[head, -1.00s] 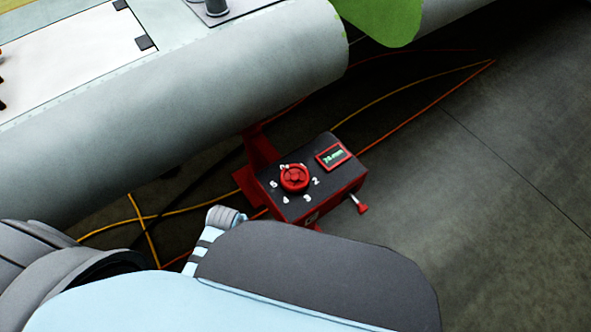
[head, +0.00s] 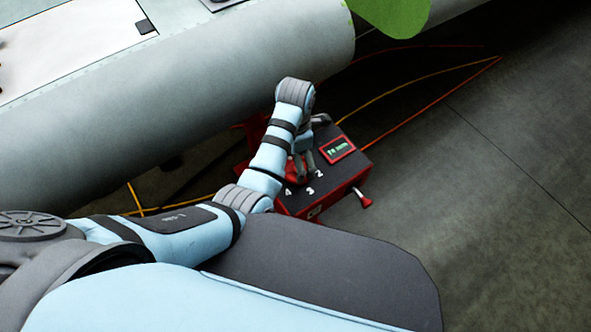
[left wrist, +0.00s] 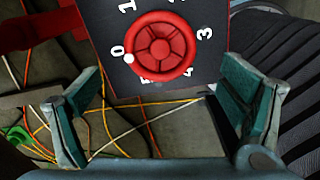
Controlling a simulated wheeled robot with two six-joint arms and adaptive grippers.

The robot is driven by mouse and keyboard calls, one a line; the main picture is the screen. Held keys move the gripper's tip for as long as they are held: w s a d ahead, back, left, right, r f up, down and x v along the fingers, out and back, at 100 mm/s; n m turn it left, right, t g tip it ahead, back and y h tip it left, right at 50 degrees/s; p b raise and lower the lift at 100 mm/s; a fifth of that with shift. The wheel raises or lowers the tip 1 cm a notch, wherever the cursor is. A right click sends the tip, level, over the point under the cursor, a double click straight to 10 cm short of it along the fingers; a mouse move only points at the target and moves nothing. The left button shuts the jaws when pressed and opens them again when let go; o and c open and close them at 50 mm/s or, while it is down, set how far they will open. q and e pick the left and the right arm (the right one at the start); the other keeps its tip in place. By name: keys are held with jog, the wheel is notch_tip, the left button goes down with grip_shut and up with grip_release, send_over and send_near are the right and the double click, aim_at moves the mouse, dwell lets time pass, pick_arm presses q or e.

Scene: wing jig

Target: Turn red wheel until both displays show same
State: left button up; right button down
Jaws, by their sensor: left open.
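The red wheel (left wrist: 159,47) sits on the dark top of the control box, with white numbers around it in the left wrist view. A white dot on its rim is beside the 0. In the head view the red wheel (head: 297,172) is mostly hidden by my left arm. My left gripper (left wrist: 160,108) is open, its two fingers apart on either side below the wheel, with nothing between them. In the head view the left gripper (head: 304,158) is over the box. The box's display (head: 338,149) has green text too small to read surely. Only one display is in view. My right gripper is not in view.
The control box (head: 328,190) has a red lever (head: 363,198) on its right side. A large grey wing (head: 200,95) runs above and behind it. Orange and yellow cables (head: 420,108) lie on the floor. Open floor is on the right.

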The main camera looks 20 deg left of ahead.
pick_arm(q)
notch_tip(320, 180, down, 5)
jog(key=shift+f+b, duration=0.1)
jog(key=shift+b, duration=0.5)
jog(key=c, duration=1.2)
jog(key=shift+o, duration=0.2)
